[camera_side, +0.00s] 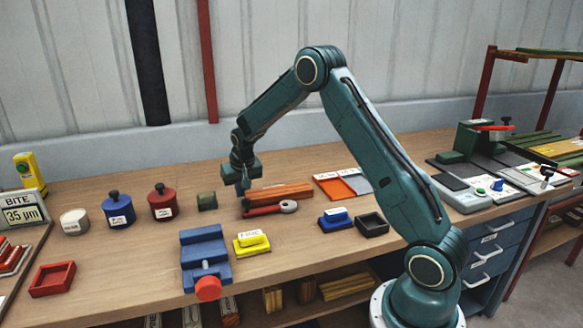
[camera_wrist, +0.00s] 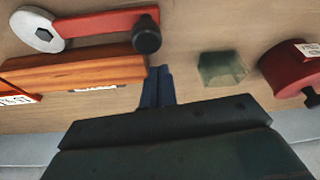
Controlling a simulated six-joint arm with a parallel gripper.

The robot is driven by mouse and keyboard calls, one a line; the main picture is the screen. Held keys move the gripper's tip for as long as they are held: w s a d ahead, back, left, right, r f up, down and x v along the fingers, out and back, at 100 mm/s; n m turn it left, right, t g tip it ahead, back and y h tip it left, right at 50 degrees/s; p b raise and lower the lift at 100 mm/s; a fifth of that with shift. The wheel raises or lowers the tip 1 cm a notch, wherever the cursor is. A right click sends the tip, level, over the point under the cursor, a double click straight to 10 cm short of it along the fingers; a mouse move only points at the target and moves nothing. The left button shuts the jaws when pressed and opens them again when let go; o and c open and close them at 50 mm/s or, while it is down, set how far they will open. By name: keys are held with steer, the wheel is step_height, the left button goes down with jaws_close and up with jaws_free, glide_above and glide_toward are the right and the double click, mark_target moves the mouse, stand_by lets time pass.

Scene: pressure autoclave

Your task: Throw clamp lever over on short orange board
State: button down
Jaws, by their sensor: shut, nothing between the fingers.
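The short orange board (camera_side: 282,192) lies on the bench; it also shows in the wrist view (camera_wrist: 75,72). The red clamp lever (camera_side: 265,210) lies alongside its near edge, with a pale round pivot (camera_side: 288,206) at the right end and a dark knob at the left end. In the wrist view the lever (camera_wrist: 95,27) runs beside the board and its black knob (camera_wrist: 146,38) stands upright. My gripper (camera_side: 243,190) is shut and empty at the board's left end, close to the knob. Its blue fingers (camera_wrist: 158,88) show apart from the knob; contact with the board cannot be told.
A green translucent block (camera_side: 207,201) and a red lidded jar (camera_side: 162,203) stand left of my gripper. A blue vise (camera_side: 205,256) and yellow block (camera_side: 252,243) are in front. An orange and grey tray (camera_side: 342,186) lies to the right.

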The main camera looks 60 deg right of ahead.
mark_target(244, 201)
steer(key=shift+s+a, duration=0.6)
steer(key=shift+s, duration=0.15)
steer(key=shift+s+a+n+y, duration=0.4)
steer(key=shift+s+a+n, duration=0.5)
steer(key=shift+n, duration=0.2)
steer(key=s+a+n, duration=0.1)
steer(key=s+n, duration=0.1)
steer(key=s+a+n+y, duration=0.1)
steer(key=s+n, duration=0.1)
steer(key=s+a+n+y, duration=0.1)
steer(key=s+n, duration=0.2)
steer(key=shift+a+t, duration=0.1)
steer(key=shift+t, duration=0.3)
steer(key=s+n+y, duration=0.1)
steer(key=s+n, duration=0.1)
steer(key=s+d+n, duration=0.1)
steer(key=s+n, duration=0.2)
steer(key=s+n+g+y, duration=0.1)
steer(key=s+n, duration=0.1)
steer(key=shift+s+d+y, duration=0.25)
steer(key=shift+s+y, duration=0.05)
steer(key=shift+s, duration=0.05)
steer(key=shift+s+d+n, duration=0.3)
steer(key=shift+s+n, duration=0.25)
steer(key=shift+n, duration=0.05)
steer(key=shift+s+d+g, duration=0.3)
steer(key=shift+s+d, duration=0.15)
steer(key=shift+s, duration=0.1)
